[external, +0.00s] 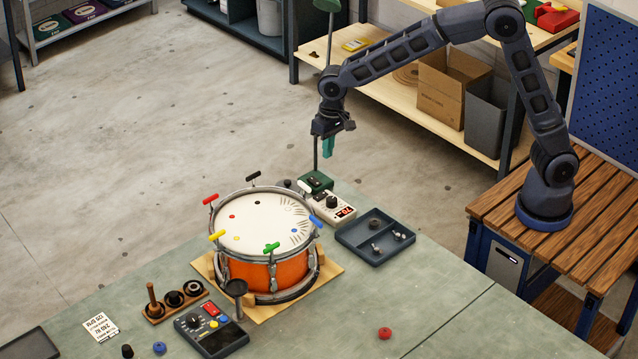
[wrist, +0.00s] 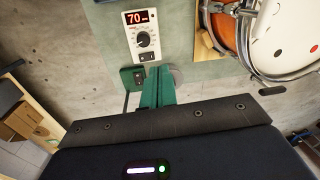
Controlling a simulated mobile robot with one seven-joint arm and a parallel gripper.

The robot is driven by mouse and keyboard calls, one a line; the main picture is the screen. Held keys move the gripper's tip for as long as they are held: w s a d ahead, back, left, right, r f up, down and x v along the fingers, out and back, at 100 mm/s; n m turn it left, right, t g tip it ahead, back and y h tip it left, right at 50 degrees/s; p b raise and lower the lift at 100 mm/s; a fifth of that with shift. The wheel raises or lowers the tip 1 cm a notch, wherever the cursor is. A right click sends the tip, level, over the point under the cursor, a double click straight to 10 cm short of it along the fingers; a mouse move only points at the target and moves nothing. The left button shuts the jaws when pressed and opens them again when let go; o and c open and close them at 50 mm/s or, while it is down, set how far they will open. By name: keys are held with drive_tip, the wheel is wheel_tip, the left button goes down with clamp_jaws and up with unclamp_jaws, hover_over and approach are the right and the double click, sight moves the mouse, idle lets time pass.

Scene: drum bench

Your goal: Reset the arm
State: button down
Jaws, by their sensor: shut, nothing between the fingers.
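My gripper (external: 329,148) hangs from the outstretched arm in the external view, above and beyond the far edge of the bench. Its green fingers point down and are together, with nothing between them. In the wrist view the fingers (wrist: 158,88) show as one green block at the middle. The arm is bent high, and its base stands on a wooden slatted table (external: 492,205) at the right. The gripper is apart from everything on the bench.
An orange drum (external: 247,272) with coloured keys stands on a board. A metronome box (external: 333,208) showing 70 and a dark tray (external: 352,238) lie near the bench's far edge. A control box (external: 213,335) and red knob (external: 384,333) sit nearer. Shelving (external: 430,115) stands behind.

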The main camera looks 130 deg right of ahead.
drive_tip(key=s+a+r+n+t, duration=0.1)
drive_tip(key=s+a+r+n, duration=0.3)
drive_tip(key=a, duration=0.6)
drive_tip(key=s+a+r+n, duration=0.1)
drive_tip(key=a+r, duration=0.4)
drive_tip(key=a, duration=0.4)
drive_tip(key=s+a+r+n+t, duration=0.1)
drive_tip(key=s+a+r+n, duration=0.3)
drive_tip(key=a, duration=0.6)
drive_tip(key=s+a+n+t, duration=0.1)
drive_tip(key=s+a+n, duration=0.6)
drive_tip(key=s+a, duration=0.9)
drive_tip(key=shift+s+a+r+n, duration=0.2)
drive_tip(key=shift+s+a+n, duration=0.1)
drive_tip(key=shift+s, duration=1)
